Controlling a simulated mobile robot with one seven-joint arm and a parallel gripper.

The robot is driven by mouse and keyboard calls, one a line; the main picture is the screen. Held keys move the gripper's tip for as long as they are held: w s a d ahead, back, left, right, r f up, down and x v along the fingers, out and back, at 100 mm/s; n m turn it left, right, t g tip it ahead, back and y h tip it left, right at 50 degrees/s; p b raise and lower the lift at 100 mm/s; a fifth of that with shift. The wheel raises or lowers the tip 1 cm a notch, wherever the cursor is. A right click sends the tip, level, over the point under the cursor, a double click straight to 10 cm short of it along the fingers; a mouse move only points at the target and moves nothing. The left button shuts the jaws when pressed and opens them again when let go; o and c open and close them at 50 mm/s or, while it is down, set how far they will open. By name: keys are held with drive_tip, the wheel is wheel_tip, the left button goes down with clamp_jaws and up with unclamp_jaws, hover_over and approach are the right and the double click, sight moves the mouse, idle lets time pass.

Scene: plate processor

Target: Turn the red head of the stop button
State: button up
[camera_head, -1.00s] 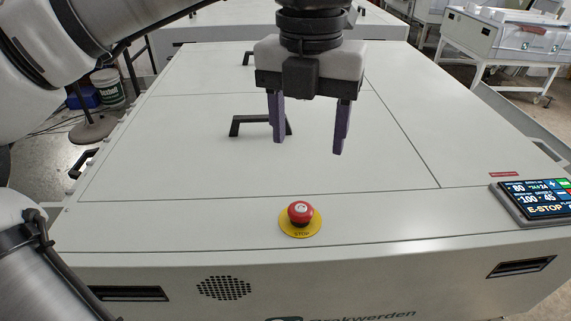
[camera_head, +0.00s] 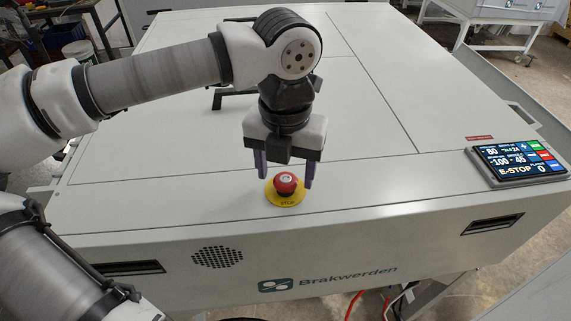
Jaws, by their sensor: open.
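The stop button has a red round head (camera_head: 286,183) on a yellow disc (camera_head: 286,198) marked STOP, near the front edge of the white machine top. My gripper (camera_head: 284,180) points down, with its two purple fingers apart. In the picture one finger is to the left of the red head and the other to its right. The fingers look just behind or around the head; I cannot tell which, nor whether they touch it. Nothing is held.
The white machine top (camera_head: 390,185) is flat and mostly clear. A tilted display (camera_head: 518,161) reading E-STOP stands at the right. A black handle (camera_head: 232,97) is behind my arm. A vent grille (camera_head: 217,257) is on the front face.

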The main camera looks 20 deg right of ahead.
drive_tip(key=shift+f, duration=0.25)
drive_tip(key=c, duration=1)
drive_tip(key=shift+f+m+b, duration=0.1)
drive_tip(key=shift+m+b, duration=0.2)
drive_tip(key=shift+b, duration=0.15)
drive_tip(key=shift+f+m+b, duration=0.1)
drive_tip(key=shift+m+b, duration=0.8)
drive_tip(key=shift+b, duration=0.1)
drive_tip(key=shift+m+b, duration=1.5)
drive_tip(key=shift+m, duration=0.8)
drive_tip(key=shift+r, duration=0.2)
